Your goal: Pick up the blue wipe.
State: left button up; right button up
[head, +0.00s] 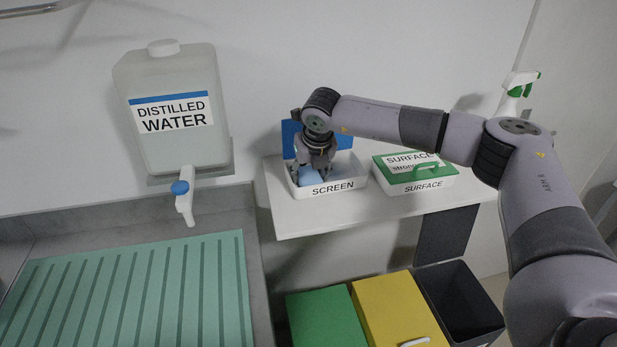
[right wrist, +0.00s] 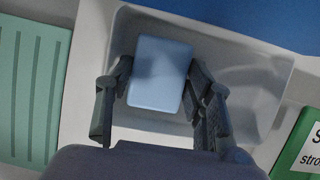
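The blue wipe (right wrist: 160,73) is a light blue, rounded block in the white tray labelled SCREEN (head: 358,183). The wipe also shows low in the tray in the head view (head: 308,177), partly hidden by my right gripper. My right gripper (head: 311,175) points down into the tray. In the right wrist view its two fingers (right wrist: 160,80) stand on either side of the wipe, close to its left and right edges. I cannot tell whether they press on it. My left gripper is not in view.
A blue panel (head: 288,136) stands behind the tray on the white shelf (head: 285,222). A green-lidded SURFACE box (head: 434,181) sits to the right. Green, yellow and dark bins (head: 455,300) stand below. A distilled water container (head: 170,110) hangs at left above a green ribbed mat (head: 130,295).

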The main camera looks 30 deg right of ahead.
aim_at(309, 175)
jog(key=c, duration=0.4)
jog(key=shift+r, duration=0.15)
jog(key=shift+c, duration=0.2)
jog(key=shift+r, duration=0.2)
notch_tip(309, 175, up, 19)
jog(key=b, duration=0.5)
jog(key=shift+r, duration=0.2)
jog(key=o, duration=0.4)
jog(key=shift+c, duration=0.2)
jog(key=c, duration=0.4)
